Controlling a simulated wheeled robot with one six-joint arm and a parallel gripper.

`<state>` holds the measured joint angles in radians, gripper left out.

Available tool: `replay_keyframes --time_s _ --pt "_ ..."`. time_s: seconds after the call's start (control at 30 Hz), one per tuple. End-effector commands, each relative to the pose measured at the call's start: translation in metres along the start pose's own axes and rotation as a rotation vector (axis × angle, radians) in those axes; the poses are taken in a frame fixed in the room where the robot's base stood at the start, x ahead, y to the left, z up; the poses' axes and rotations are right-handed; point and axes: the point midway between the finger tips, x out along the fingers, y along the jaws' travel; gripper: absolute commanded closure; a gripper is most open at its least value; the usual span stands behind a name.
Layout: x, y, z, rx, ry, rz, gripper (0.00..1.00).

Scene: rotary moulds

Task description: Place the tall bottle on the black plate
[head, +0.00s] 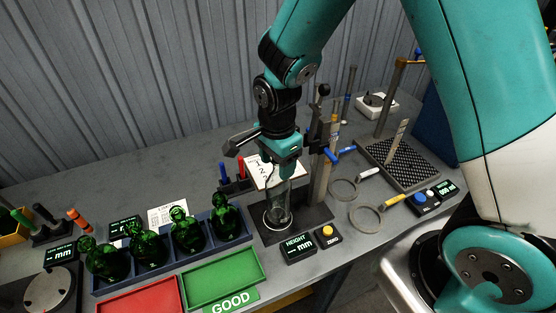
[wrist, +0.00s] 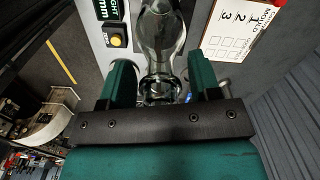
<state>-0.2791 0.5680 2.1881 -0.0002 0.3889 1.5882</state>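A clear glass bottle (head: 277,205) stands upright at the black plate (head: 315,216) of the height gauge. Its base appears to rest on the plate, though a tiny gap could not be seen from here. My gripper (head: 284,166) points down over the top of the bottle. In the wrist view the bottle (wrist: 162,40) lies between the two green fingers of my gripper (wrist: 162,82), with narrow gaps beside its neck. The fingers look open around the neck. Several green bottles (head: 187,230) stand in a blue rack (head: 245,232) to the left.
The gauge's post (head: 324,165) rises right behind the plate, close to my gripper. A height display (head: 299,247) sits in front. Green (head: 224,278) and red (head: 150,300) trays lie front left. Ring gauges (head: 365,217) and a perforated black mat (head: 402,163) are at right.

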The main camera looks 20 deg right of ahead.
Motion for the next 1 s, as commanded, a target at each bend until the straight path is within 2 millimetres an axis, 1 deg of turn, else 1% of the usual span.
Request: replay_keyframes --time_s 0.27,0.43,0.57,0.8,0.9,1.0 --pt "-0.001 0.0 0.0 0.0 0.0 0.0 0.36" --pt "-0.012 -0.001 0.0 0.0 0.0 -0.006 0.36" --pt "-0.035 -0.001 0.0 0.0 0.0 -0.009 0.36" --pt "-0.088 -0.002 0.0 0.0 0.0 -0.009 0.36" --pt "-0.105 -0.001 0.0 0.0 0.0 -0.006 0.36" --pt "-0.116 -0.001 0.0 0.0 0.0 -0.002 0.36"
